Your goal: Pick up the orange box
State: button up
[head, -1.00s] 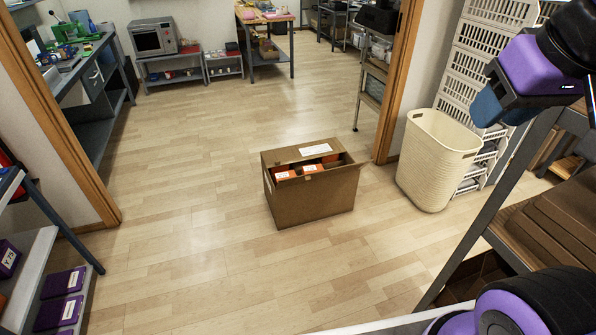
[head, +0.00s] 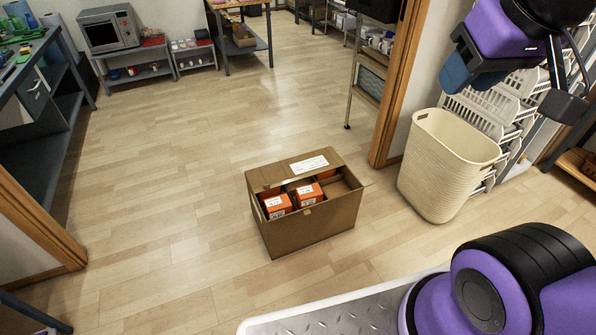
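An open cardboard box (head: 310,226) stands on the floor in the middle of the head view. Inside it are small orange boxes with white labels. One orange box (head: 277,206) is at the left and another orange box (head: 308,195) is beside it to the right. Their lower parts are hidden by the cardboard wall. The right part of the cardboard box looks emptier. Part of my purple and black arm shows at the upper right, well away from the box.
A cream laundry basket (head: 447,165) stands right of the cardboard box, by the doorway post (head: 397,90). A workbench (head: 45,110) is at the left, and a microwave (head: 112,29) on a low shelf at the back. The wooden floor (head: 165,200) around the box is clear.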

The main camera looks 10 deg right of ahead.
aim_at(308, 195)
jog(key=i+z, duration=0.1)
jog(key=i, duration=0.65)
jog(key=i+j, duration=0.15)
jog(key=i, duration=0.6)
jog(key=k+j, duration=0.5)
jog(key=j, duration=0.2)
jog(key=u, duration=2.95)
